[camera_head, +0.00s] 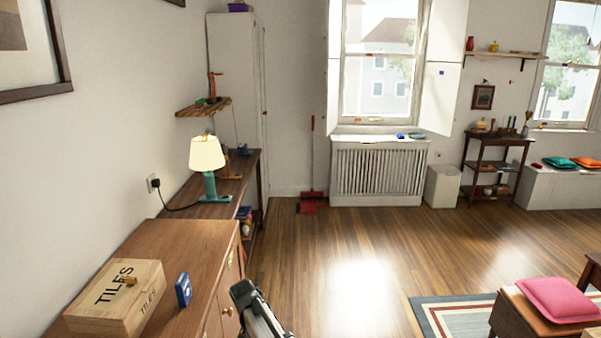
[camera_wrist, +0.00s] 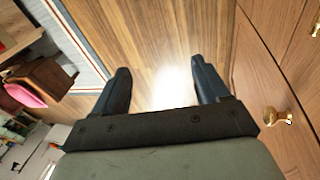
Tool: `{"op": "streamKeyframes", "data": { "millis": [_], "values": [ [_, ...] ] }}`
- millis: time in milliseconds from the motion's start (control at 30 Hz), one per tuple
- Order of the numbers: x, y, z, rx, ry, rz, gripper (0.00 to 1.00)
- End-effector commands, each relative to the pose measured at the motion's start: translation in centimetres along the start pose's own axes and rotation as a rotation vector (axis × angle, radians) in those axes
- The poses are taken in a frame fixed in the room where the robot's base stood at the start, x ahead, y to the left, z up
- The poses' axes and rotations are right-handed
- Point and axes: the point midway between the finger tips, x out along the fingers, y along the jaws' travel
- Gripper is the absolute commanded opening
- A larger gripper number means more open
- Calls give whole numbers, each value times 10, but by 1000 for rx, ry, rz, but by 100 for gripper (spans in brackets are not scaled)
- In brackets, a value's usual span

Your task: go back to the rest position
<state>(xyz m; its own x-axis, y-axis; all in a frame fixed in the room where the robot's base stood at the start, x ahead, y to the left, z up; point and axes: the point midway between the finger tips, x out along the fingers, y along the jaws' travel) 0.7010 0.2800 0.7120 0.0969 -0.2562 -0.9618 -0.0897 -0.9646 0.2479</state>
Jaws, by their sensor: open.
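My gripper (camera_wrist: 158,82) shows in the wrist view with its two dark fingers spread apart. Nothing is between them but the wooden floor beyond. In the head view, part of my arm (camera_head: 258,312) shows at the bottom centre, just right of the wooden cabinet (camera_head: 185,243); the fingers cannot be made out there. In the wrist view, the cabinet front (camera_wrist: 265,85) with a brass knob (camera_wrist: 277,116) is close to the right of the gripper.
A wooden TILES box (camera_head: 118,296) and a blue object (camera_head: 183,290) stand on the cabinet. A lit lamp (camera_head: 208,160) stands on the desk behind. A rug (camera_head: 455,315) and a pink cushion (camera_head: 558,299) are at right. The middle floor is clear.

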Motion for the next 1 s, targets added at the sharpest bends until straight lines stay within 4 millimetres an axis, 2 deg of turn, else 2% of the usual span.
{"op": "streamKeyframes", "data": {
  "millis": [33,200,500,800,1000],
  "values": [
    [21,14,13,-7,-26,4,74],
    [81,48,47,-38,-105,9,74],
    [170,108,122,-82,-244,-3,74],
    [235,160,211,-114,-383,-39,74],
    [266,190,276,-129,-471,-75,74]
  ]
}}
